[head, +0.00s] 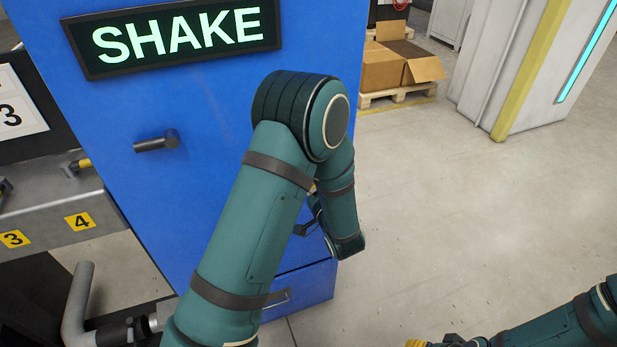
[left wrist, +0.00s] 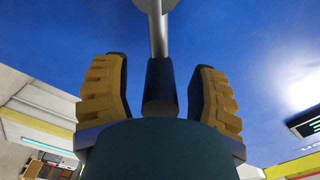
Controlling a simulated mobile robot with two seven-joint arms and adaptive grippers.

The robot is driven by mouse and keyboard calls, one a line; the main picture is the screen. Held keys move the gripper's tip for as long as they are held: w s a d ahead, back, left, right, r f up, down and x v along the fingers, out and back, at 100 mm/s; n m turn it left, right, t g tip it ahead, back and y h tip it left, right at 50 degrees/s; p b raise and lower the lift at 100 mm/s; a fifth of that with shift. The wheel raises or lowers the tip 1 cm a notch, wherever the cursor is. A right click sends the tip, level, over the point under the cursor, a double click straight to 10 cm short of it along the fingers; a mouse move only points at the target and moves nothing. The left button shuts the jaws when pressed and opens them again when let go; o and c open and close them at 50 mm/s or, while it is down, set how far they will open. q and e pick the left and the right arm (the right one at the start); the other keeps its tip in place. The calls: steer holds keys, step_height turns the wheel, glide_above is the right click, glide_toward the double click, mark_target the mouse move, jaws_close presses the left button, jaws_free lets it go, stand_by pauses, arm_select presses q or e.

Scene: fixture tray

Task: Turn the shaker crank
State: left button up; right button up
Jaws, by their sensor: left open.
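The blue shaker cabinet (head: 215,120) carries a lit "SHAKE" sign (head: 175,37). In the left wrist view, the crank's dark grip (left wrist: 161,88) sits between the two yellow-padded fingers of my left gripper (left wrist: 160,92), joined to a pale metal rod. The gripper is open, with a gap on both sides of the grip. In the head view my left arm hides the crank and most of that gripper. My right gripper (head: 440,342) shows only partly at the bottom edge, and its jaw opening cannot be made out.
A dark peg (head: 157,142) sticks out of the cabinet front, left of my left arm. A metal rail with labels 3 and 4 (head: 79,221) stands at the left. Cardboard boxes (head: 400,65) lie on a pallet behind. The floor at the right is clear.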

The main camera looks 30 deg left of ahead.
arm_select(q)
steer(key=v, duration=1.1)
